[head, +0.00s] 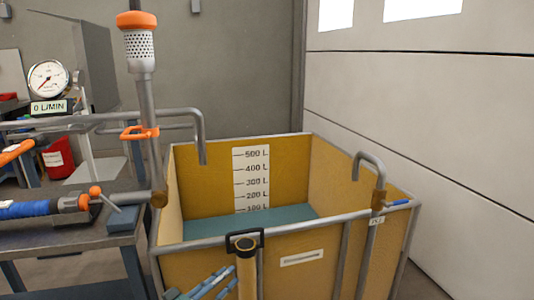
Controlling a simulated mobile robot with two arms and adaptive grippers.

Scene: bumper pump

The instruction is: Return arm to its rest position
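My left gripper (212,284) shows at the bottom edge as slim blue-grey fingers angled up to the right. A gap shows between the fingers, and I see nothing held in it. It is left of the brass-coloured post with a black loop handle (245,241) at the front rim of the yellow tank (303,276). I cannot tell whether the gripper touches the tank or the post. The tank holds blue-green water (250,226), with its surface near the 100 L mark of the scale. My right gripper is not in view.
A workbench (85,236) at left bears a blue hose with an orange-handled valve (78,203). A round gauge (47,78) stands above a "0 L/MIN" display (48,107). A bent grey pipe (202,140) overhangs the tank.

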